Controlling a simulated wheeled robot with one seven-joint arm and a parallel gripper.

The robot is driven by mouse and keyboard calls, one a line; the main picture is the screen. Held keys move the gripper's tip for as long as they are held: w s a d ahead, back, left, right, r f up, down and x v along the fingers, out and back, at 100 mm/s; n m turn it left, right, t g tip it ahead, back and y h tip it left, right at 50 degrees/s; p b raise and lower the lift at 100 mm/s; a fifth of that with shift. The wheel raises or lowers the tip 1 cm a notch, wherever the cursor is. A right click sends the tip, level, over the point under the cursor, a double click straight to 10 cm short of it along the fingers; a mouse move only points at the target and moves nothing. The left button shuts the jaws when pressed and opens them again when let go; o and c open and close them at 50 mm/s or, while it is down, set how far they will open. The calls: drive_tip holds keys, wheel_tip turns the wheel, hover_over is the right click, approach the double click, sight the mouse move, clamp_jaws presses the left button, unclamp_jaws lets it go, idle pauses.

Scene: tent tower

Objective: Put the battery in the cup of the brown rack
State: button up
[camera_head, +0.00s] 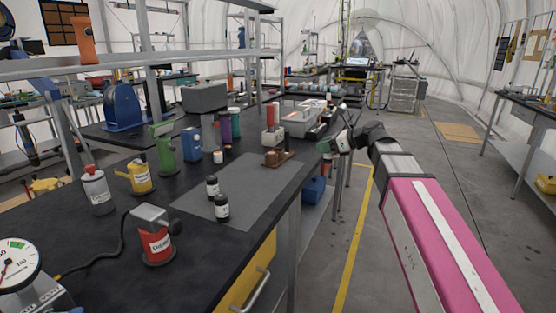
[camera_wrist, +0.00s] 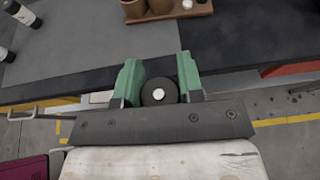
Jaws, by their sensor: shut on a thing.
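My gripper (camera_wrist: 159,82) has two green fingers and is shut on the battery (camera_wrist: 157,98), a dark cylinder whose round end with a pale centre faces the wrist camera. The brown rack (camera_wrist: 170,17) lies ahead at the top edge of the wrist view, partly cut off, with brown cups and a small white round thing at its right. In the head view the rack (camera_head: 283,162) stands on the grey mat's far right part, and my gripper (camera_head: 325,147) is to its right, apart from it, by the table edge. The battery cannot be made out there.
Two dark bottles (camera_head: 221,208) stand on the grey mat (camera_head: 248,190), left of the rack. A red-and-white device (camera_head: 272,128) stands behind the rack. Several bottles and tools fill the black table's left side.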

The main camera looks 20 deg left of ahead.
drive_tip(key=s+a+r+n+g, duration=0.1)
drive_tip(key=s+a+r, duration=0.1)
drive_tip(key=a+r, duration=0.25)
drive_tip(key=s+a+r+g, duration=0.1)
drive_tip(key=s+a+r, duration=0.25)
drive_tip(key=a, duration=0.25)
drive_tip(key=shift+w+a+f, duration=1.3)
drive_tip(key=shift+a+f, duration=0.2)
drive_tip(key=shift+f, duration=0.15)
drive_tip(key=shift+w+a+f, duration=1.3)
drive_tip(key=shift+a+f, duration=0.25)
drive_tip(key=shift+f, duration=0.1)
drive_tip(key=shift+w+a+f, duration=1.3)
drive_tip(key=shift+a+f, duration=0.2)
drive_tip(key=shift+f, duration=0.15)
drive_tip(key=shift+f, duration=0.1)
drive_tip(key=o, duration=1)
drive_tip(key=shift+d, duration=0.2)
drive_tip(key=v, duration=1.1)
drive_tip(key=shift+d+r, duration=0.25)
drive_tip(key=shift+d, duration=0.1)
